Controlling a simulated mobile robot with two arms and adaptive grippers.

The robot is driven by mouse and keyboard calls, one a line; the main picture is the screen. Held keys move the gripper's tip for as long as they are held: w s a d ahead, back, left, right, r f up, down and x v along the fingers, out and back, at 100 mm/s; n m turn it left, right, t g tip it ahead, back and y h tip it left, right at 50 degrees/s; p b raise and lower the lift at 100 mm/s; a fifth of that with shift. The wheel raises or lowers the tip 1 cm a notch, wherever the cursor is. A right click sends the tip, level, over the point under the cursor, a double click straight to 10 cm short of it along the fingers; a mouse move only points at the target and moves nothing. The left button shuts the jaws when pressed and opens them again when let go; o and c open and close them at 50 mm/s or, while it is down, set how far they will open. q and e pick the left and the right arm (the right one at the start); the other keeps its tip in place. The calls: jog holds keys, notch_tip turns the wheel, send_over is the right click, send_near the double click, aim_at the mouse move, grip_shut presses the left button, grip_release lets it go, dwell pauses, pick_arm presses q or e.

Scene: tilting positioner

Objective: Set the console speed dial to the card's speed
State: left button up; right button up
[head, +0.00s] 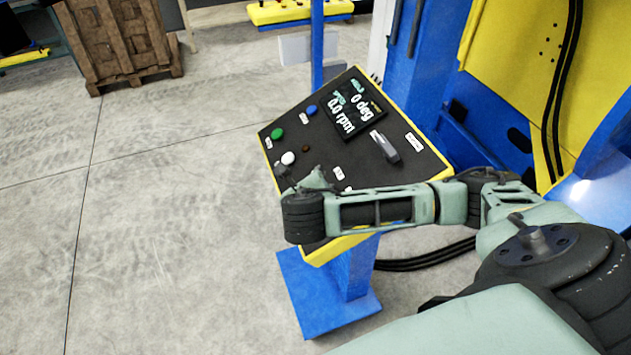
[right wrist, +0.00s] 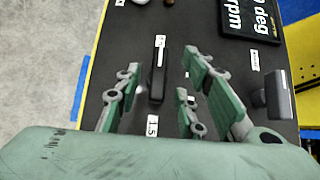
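The console (head: 322,150) has a black sloping panel with a yellow edge. Its display (head: 356,107) reads 0 deg and 0.0 rpm. In the right wrist view, a black elongated dial (right wrist: 158,82) points up the picture, with a white label (right wrist: 160,48) at its top end and a label "1.5" (right wrist: 152,126) below. My right gripper (right wrist: 161,70) is open, its fingers on either side of the dial with gaps. In the head view my right gripper (head: 315,180) is small and partly hidden at the panel's lower part. I see no readable speed card. My left gripper is not in view.
A grey lever-like knob (head: 385,147) sits right of the dial area. Green (head: 277,133), blue (head: 310,110) and white (head: 288,158) buttons are on the panel's left. The blue and yellow machine (head: 530,80) stands close at right.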

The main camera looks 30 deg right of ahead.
jog(key=p+x, duration=0.1)
jog(key=x, duration=0.4)
jog(key=shift+w, duration=0.1)
jog(key=shift+f, duration=0.1)
grip_shut()
